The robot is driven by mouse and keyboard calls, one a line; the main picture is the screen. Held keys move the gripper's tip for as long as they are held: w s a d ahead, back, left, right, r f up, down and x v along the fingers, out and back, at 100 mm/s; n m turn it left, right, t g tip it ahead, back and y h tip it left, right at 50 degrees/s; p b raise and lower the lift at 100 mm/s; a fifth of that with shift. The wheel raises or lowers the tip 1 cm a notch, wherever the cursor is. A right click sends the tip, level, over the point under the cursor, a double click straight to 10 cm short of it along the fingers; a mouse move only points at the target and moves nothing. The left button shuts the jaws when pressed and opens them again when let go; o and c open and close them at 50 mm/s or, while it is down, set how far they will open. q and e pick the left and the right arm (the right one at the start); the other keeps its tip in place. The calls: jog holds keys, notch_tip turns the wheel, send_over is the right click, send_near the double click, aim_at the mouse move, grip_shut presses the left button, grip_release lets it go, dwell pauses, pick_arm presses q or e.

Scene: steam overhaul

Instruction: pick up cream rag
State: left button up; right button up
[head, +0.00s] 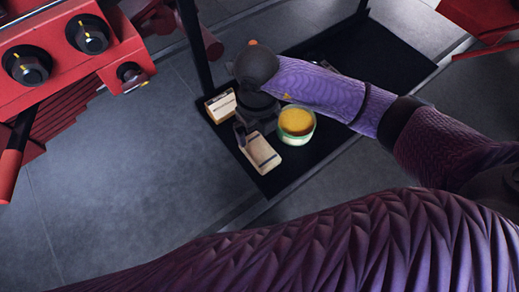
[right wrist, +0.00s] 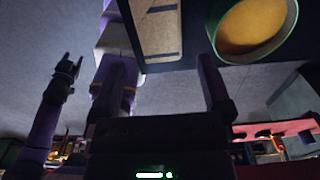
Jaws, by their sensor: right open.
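A cream, flat, folded-looking piece with dark stripes (head: 262,154), which I take for the cream rag, lies on a black shelf (head: 285,181) near its front left corner. It also shows in the right wrist view (right wrist: 160,30), beyond and between the fingers. My right gripper (head: 256,127) reaches down beside its far end, open; the right wrist view shows its two fingers (right wrist: 166,66) apart with nothing between them. Whether a finger touches the rag I cannot tell. My left gripper (right wrist: 68,70) shows small at the left of the right wrist view; its jaw state is unclear.
A green-rimmed round tub with yellow contents (head: 297,122) stands close right of the rag. A small cream-and-wood box (head: 220,106) stands at the shelf's left edge. A dark post (head: 196,50) rises behind it. Red machinery (head: 70,50) fills the upper left; grey floor is open below.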

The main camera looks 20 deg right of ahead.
aim_at(260, 150)
jog(key=f, duration=0.3)
jog(key=f+b, duration=0.1)
jog(key=f, duration=0.4)
jog(key=shift+s+d+f, duration=0.1)
jog(key=shift+s+f, duration=0.25)
jog(key=shift+c, duration=0.9)
jog(key=c, duration=0.8)
jog(key=shift+r, duration=0.2)
notch_tip(260, 150, up, 9)
jog(key=shift+r+p, duration=0.1)
jog(key=shift+p, duration=0.85)
jog(key=shift+r, duration=0.25)
